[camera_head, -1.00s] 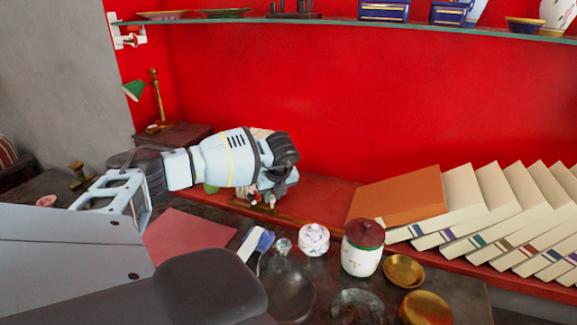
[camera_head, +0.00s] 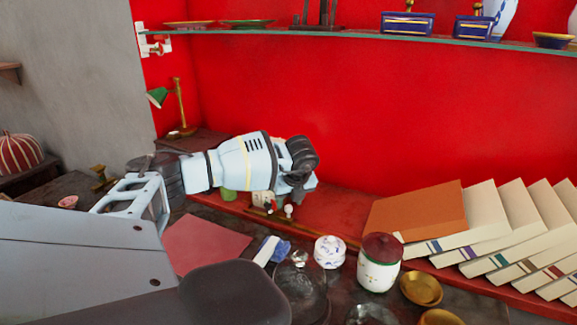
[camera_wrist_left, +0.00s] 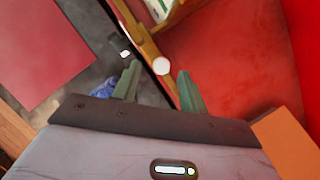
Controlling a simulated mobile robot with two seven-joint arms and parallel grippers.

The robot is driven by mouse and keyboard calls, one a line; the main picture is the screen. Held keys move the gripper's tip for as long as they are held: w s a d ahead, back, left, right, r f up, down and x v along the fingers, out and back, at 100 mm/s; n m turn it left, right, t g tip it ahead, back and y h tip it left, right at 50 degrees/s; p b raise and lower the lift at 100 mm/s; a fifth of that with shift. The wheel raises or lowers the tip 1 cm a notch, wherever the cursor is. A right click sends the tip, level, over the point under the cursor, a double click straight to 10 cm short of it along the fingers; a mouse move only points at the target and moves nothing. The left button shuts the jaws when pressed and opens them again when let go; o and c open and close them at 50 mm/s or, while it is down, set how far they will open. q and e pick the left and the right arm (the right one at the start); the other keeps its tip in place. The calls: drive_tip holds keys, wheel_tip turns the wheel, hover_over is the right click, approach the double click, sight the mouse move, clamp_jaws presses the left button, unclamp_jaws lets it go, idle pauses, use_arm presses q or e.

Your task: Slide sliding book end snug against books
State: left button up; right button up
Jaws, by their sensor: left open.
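A row of pale books (camera_head: 520,240) leans over on the red shelf at the right, an orange-brown cover (camera_head: 420,208) at its left end. My left gripper (camera_head: 290,198) hangs over the shelf left of the books, apart from them. In the left wrist view its two green fingers (camera_wrist_left: 158,90) are spread with nothing held. A white round knob (camera_wrist_left: 161,66) on a wooden piece (camera_wrist_left: 140,35), probably the sliding book end, shows just beyond the fingertips. In the head view the knob (camera_head: 288,211) is below the gripper; the wrist hides part of that piece.
A lidded red-topped jar (camera_head: 378,268), a blue-white pot (camera_head: 329,252) and brass bowls (camera_head: 421,289) stand in front of the shelf. A red sheet (camera_head: 207,244) lies at the left. A glass shelf (camera_head: 330,34) runs above. Bare red shelf (camera_head: 340,222) lies between gripper and books.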

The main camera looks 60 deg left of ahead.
use_arm(q)
drive_tip(key=shift+v, duration=2.75)
drive_tip(key=shift+f, duration=0.1)
